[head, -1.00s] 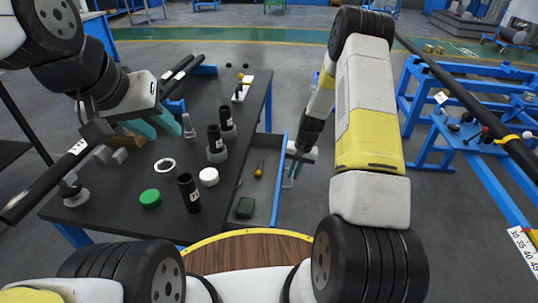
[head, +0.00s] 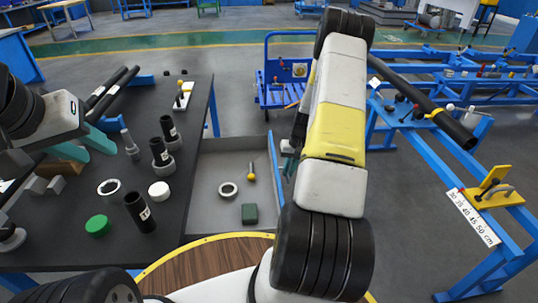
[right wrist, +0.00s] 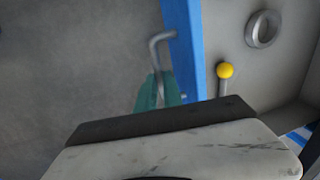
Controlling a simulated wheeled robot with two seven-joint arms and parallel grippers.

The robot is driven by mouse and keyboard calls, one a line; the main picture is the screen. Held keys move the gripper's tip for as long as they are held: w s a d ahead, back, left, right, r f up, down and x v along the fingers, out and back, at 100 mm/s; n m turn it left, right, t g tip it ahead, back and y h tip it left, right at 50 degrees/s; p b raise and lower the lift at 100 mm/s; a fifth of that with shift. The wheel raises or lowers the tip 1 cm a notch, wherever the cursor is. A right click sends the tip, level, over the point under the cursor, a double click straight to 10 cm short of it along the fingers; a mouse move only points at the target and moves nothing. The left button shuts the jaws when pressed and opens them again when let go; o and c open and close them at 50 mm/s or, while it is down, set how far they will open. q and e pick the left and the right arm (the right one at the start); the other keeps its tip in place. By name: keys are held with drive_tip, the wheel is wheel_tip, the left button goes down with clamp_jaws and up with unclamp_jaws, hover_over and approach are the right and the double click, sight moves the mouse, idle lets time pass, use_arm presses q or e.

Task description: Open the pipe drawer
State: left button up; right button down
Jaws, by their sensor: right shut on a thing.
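The drawer (head: 215,203) is a grey tray with a blue front panel, pulled out from the right side of the dark table. Inside lie a grey ring (head: 228,190), a yellow-knobbed tool (head: 251,172) and a dark green block (head: 249,213). My right gripper (head: 287,165) is at the outer side of the blue front. In the right wrist view its teal fingers (right wrist: 158,92) are shut on the grey bar handle (right wrist: 161,42) of the blue front (right wrist: 184,45). My left gripper (head: 98,143) is over the table at the left, its teal fingers apart; nothing shows between them.
The table (head: 95,180) holds dark pipes (head: 139,210), a white ring (head: 109,188), a white cap (head: 159,191) and a green cap (head: 97,226). A blue cart (head: 283,88) stands beyond the drawer. A blue frame with a long black pipe (head: 430,110) is at the right.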

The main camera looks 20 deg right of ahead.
drive_tip(key=c, duration=1.5)
unclamp_jaws()
wheel_tip(320, 180, up, 8)
drive_tip(key=d, duration=0.1)
drive_tip(key=shift+s+d+f, duration=0.2)
drive_tip(key=shift+s+d, duration=0.05)
